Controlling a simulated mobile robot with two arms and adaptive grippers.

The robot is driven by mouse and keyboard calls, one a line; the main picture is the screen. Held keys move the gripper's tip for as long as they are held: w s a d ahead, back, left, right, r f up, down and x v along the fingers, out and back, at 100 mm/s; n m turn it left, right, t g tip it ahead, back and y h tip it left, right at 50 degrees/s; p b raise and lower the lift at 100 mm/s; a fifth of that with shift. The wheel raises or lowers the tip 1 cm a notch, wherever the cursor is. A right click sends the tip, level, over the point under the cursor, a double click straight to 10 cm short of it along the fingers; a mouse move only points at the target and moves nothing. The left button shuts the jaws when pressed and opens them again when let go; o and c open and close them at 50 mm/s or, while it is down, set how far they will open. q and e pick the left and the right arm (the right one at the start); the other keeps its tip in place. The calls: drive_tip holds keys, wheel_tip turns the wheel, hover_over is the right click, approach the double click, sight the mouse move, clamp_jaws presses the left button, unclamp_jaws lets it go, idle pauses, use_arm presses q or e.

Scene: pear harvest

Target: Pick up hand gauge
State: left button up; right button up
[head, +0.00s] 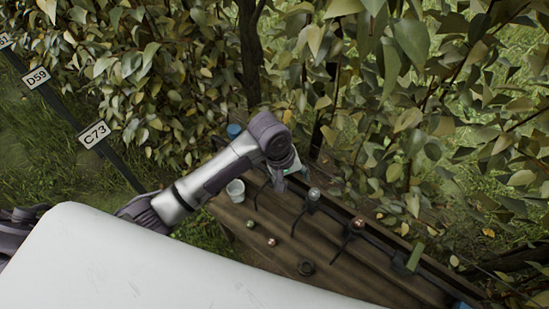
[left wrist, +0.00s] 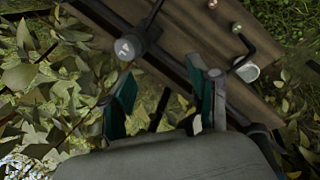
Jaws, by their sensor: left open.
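My left gripper (head: 294,168) hangs over the back edge of the wooden bench (head: 290,225), pointing down, its tips partly hidden by the wrist. In the left wrist view, its two teal-padded fingers (left wrist: 163,92) stand apart with nothing between them. A round grey piece with a pale mark on its face (left wrist: 127,47) sits on a dark holder beyond the fingers, clear of them. A silvery round piece on a holder (head: 314,194) is right of the gripper in the head view. I cannot tell for sure which piece is the hand gauge. My right gripper is not in view.
A white cup (head: 236,188) and a blue container (head: 234,131) stand left of the gripper. Small balls (head: 271,242), a dark ring (head: 306,268), a copper ball on a holder (head: 358,223) and a green block (head: 414,257) are on the bench. Leafy branches (head: 400,60) crowd behind.

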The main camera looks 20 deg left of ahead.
use_arm(q)
drive_tip(key=w+a+r+n+g+y, duration=0.1)
drive_tip(key=w+a+r+n, duration=0.15)
drive_tip(key=r, duration=0.25)
drive_tip(key=w+a+r+n+y+p, duration=0.1)
drive_tip(key=w+r+n, duration=0.15)
drive_tip(key=r, duration=0.25)
drive_tip(key=w+a+r+n+g+y, duration=0.1)
drive_tip(key=a+r+n, duration=0.15)
drive_tip(key=r, duration=0.25)
wheel_tip(320, 180, down, 8)
drive_tip(key=shift+d+f+p, duration=0.1)
drive_tip(key=shift+d+p, duration=0.05)
drive_tip(key=shift+p, duration=0.4)
drive_tip(key=f, duration=0.2)
drive_tip(key=a+f+p, duration=0.1)
drive_tip(key=f, duration=0.1)
drive_tip(key=shift+s+f, duration=0.15)
drive_tip(key=shift+f, duration=0.5)
clamp_jaws()
